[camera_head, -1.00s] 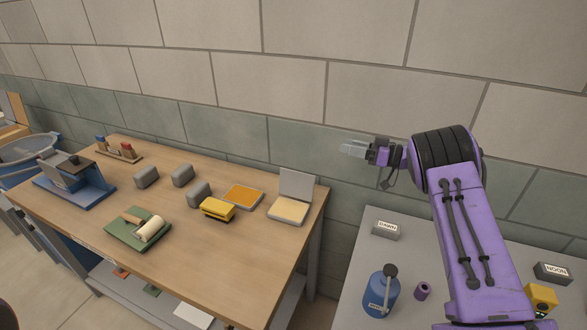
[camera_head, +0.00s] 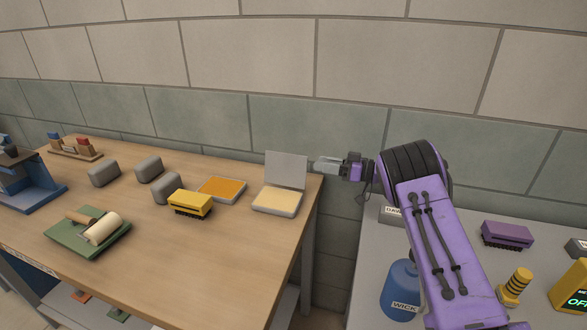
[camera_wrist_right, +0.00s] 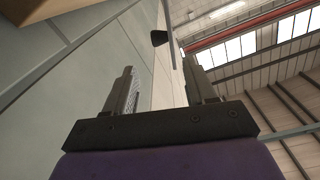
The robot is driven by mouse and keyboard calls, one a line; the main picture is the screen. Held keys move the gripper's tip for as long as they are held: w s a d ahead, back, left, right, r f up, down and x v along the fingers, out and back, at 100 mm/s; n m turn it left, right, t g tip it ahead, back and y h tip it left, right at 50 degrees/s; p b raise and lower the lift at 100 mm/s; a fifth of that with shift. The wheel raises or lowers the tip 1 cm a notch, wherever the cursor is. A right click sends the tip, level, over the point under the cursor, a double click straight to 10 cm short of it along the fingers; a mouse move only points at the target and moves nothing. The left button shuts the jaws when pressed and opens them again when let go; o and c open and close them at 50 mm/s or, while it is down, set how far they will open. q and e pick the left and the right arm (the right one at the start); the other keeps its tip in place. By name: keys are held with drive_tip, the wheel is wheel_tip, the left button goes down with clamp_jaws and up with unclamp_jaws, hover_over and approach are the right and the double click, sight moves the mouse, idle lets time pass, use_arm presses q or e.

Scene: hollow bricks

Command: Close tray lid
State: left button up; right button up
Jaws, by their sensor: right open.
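The tray (camera_head: 276,203) with pale yellow content sits near the right end of the wooden table. Its grey lid (camera_head: 286,169) stands up, open, along the tray's back edge. My right gripper (camera_head: 318,165) is just right of the lid in the head view, pointing left, raised by the table's back right corner. In the right wrist view the two fingers (camera_wrist_right: 160,82) are apart with nothing between them. Whether the gripper is level with the lid is hard to tell. My left gripper is not in view.
An orange tray (camera_head: 222,189) and a yellow brush (camera_head: 190,203) lie left of the tray, near several grey blocks (camera_head: 150,169). A green board with a roller (camera_head: 88,232) lies at front left. A grey table with a blue bottle (camera_head: 402,287) stands at right. The wall is close behind.

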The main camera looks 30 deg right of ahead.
sight(295, 159)
drive_tip(key=p+x, duration=0.1)
drive_tip(key=x, duration=0.8)
drive_tip(key=shift+w+a+r+p, duration=0.1)
drive_tip(key=shift+w+a+p, duration=0.1)
drive_tip(key=shift+p, duration=0.2)
drive_tip(key=shift+s+a+r, duration=0.1)
drive_tip(key=shift+s+r, duration=0.05)
clamp_jaws()
